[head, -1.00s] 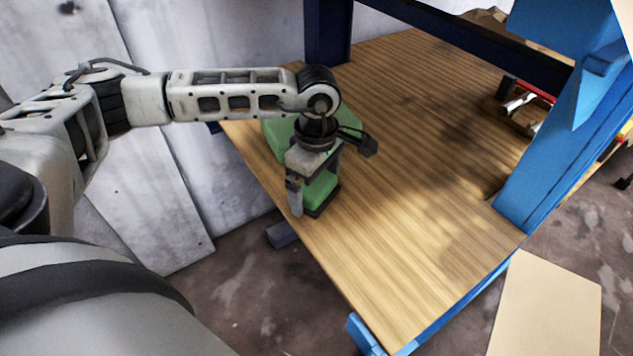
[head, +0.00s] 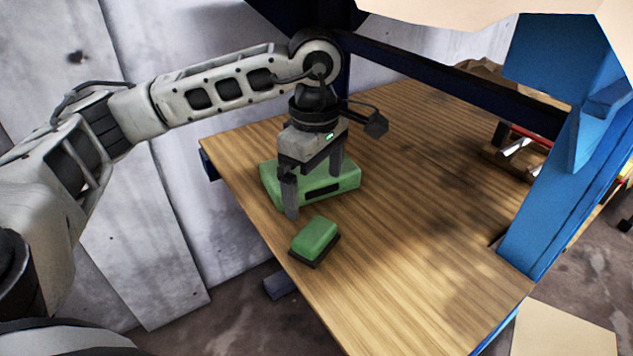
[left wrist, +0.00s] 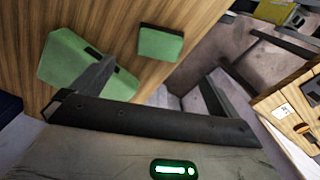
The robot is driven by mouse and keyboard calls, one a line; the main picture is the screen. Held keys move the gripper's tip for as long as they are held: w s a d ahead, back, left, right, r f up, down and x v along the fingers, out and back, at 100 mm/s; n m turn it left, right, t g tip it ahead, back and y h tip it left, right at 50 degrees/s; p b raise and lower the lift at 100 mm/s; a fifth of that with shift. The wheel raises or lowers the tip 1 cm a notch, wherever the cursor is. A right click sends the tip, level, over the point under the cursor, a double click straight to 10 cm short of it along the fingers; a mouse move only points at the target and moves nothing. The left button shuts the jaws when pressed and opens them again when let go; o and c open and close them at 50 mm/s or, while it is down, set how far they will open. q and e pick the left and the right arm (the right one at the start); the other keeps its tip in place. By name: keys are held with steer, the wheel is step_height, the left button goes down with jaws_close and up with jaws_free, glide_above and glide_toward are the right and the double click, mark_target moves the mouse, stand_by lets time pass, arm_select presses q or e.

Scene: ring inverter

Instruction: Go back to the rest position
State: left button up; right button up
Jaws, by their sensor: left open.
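My left gripper (head: 314,192) is open and empty above the wooden table (head: 400,220). In the head view it hangs in front of a larger green box (head: 345,182) with a dark slot. A smaller green block (head: 315,236) with a dark base rests on the table near its left edge, apart from the fingers. In the left wrist view the gripper's fingers (left wrist: 155,90) are spread wide. The green box (left wrist: 68,65) and the small green block (left wrist: 160,42) also show there on the table. My right gripper is not in view.
A blue upright post (head: 550,150) stands at the table's right side. A dark blue beam (head: 450,75) crosses above the back. A grey wall (head: 160,200) lies to the left. The middle of the table is clear.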

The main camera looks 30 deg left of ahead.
mark_target(315, 232)
arm_select(q)
steer(key=shift+f, duration=0.1)
step_height(315, 232, down, 12)
steer(key=shift+f+p, duration=0.1)
steer(key=shift+p, duration=0.65)
step_height(315, 232, up, 2)
steer(key=shift+r+b, duration=0.25)
steer(key=shift+b, duration=0.2)
steer(key=shift+s+r, duration=0.2)
steer(key=shift+r, duration=0.5)
